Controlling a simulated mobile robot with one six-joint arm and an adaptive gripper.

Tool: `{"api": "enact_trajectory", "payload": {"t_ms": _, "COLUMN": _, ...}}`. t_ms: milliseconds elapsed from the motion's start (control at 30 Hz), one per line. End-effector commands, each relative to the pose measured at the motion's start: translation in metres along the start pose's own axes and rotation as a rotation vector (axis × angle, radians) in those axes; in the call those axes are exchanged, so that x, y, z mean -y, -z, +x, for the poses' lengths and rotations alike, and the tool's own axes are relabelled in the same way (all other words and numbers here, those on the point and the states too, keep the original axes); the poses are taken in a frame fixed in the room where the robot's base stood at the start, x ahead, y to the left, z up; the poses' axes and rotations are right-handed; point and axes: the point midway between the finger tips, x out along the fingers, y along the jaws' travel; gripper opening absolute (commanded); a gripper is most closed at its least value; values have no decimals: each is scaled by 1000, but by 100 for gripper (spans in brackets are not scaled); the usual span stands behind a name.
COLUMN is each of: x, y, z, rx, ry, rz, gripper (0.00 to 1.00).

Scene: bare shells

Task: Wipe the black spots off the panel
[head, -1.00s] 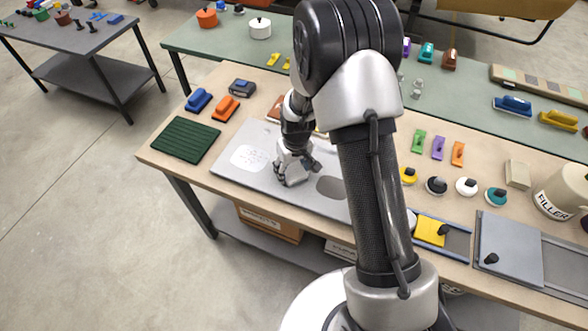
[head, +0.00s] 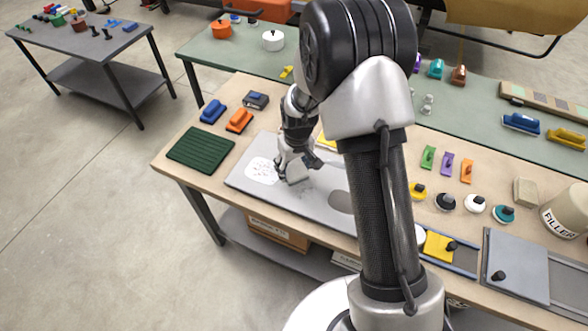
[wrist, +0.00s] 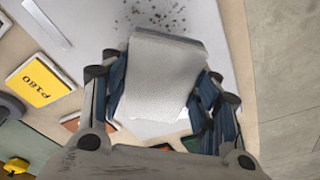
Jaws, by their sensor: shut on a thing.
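The grey panel (head: 315,207) lies flat on the wooden bench. Black spots (wrist: 155,14) show at the top of the wrist view, just beyond the block. They appear as a faint dark smudge (head: 300,187) in the head view, right of the block. A white patch (head: 262,171) with thin dark marks is left of my gripper. My gripper (head: 290,168) is shut on a pale grey block (wrist: 165,78), low over the panel between the patch and the spots. I cannot tell whether the block touches the panel. The block hides part of the panel.
A dark oval (head: 341,202) marks the panel's right part, beside my arm. A green ribbed mat (head: 201,149) lies to the left. Blue (head: 212,111) and orange (head: 239,120) blocks stand behind it. A yellow P180 pack (wrist: 40,82) lies beside the panel.

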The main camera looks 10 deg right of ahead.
Motion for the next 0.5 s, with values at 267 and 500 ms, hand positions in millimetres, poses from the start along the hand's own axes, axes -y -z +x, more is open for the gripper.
{"api": "enact_trajectory", "payload": {"t_ms": 267, "x": 0, "y": 5, "z": -21, "rx": 0, "ry": 0, "rz": 1, "gripper": 30}}
{"api": "enact_trajectory", "payload": {"t_ms": 500, "x": 0, "y": 5, "z": -21, "rx": 0, "ry": 0, "rz": 1, "gripper": 30}}
